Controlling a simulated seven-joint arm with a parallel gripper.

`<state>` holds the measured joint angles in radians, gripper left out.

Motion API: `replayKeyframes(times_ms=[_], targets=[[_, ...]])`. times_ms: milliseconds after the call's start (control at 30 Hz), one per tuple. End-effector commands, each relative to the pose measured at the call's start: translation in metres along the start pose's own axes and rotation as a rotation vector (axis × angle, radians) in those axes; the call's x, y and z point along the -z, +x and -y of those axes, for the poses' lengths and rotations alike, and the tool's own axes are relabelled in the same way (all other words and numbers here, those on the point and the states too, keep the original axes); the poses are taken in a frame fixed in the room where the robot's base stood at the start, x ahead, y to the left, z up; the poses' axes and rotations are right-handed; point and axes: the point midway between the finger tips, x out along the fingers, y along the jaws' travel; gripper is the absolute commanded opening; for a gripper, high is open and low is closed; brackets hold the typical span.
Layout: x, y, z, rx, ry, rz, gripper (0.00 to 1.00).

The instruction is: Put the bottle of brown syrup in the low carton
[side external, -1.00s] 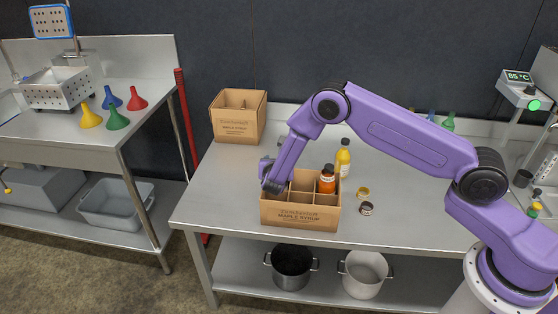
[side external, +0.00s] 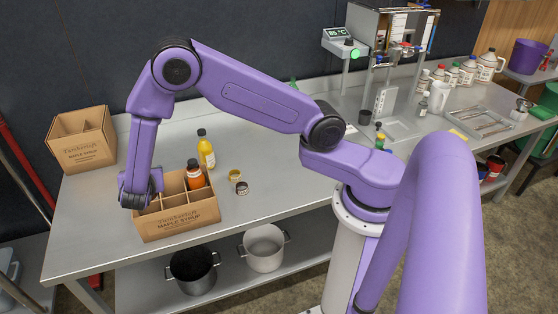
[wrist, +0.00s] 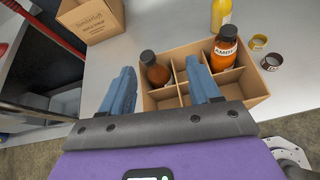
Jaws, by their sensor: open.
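The low carton (side external: 180,222) stands on the steel table, and its dividers and right wall (wrist: 255,85) show in the wrist view. The bottle of brown syrup (wrist: 157,75), dark with a black cap, stands in its back left compartment; my gripper and the carton hide it in the side view. My gripper (side external: 140,196) is over the carton's left end. In the wrist view its blue fingers (wrist: 159,70) are apart, one on each side of the brown bottle, and I see no contact. An amber bottle (wrist: 223,48) stands in the back right compartment, also seen in the side view (side external: 195,176).
A yellow bottle (side external: 206,150) stands behind the low carton. A taller carton (side external: 84,150) stands at the back left. Two pots (side external: 195,272) sit on the shelf below.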

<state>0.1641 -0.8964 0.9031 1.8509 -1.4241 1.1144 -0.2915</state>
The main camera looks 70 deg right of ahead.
Motion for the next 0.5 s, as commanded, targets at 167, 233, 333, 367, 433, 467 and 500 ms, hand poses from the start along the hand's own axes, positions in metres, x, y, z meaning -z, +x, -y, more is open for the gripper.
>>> replayKeyframes(times_ms=[167, 233, 333, 367, 433, 467, 500], targets=[[-0.032, -0.048, 0.044, 0.103, 0.235, -0.128, 0.62], [-0.039, -0.066, 0.064, 0.147, 0.322, -0.186, 0.62], [-0.046, -0.093, 0.094, 0.212, 0.443, -0.273, 0.62], [-0.048, -0.101, 0.104, 0.232, 0.478, -0.300, 0.62], [-0.051, -0.120, 0.126, 0.280, 0.558, -0.367, 0.62], [-0.052, -0.128, 0.136, 0.302, 0.592, -0.396, 0.62], [-0.053, -0.139, 0.149, 0.331, 0.634, -0.436, 0.62]])
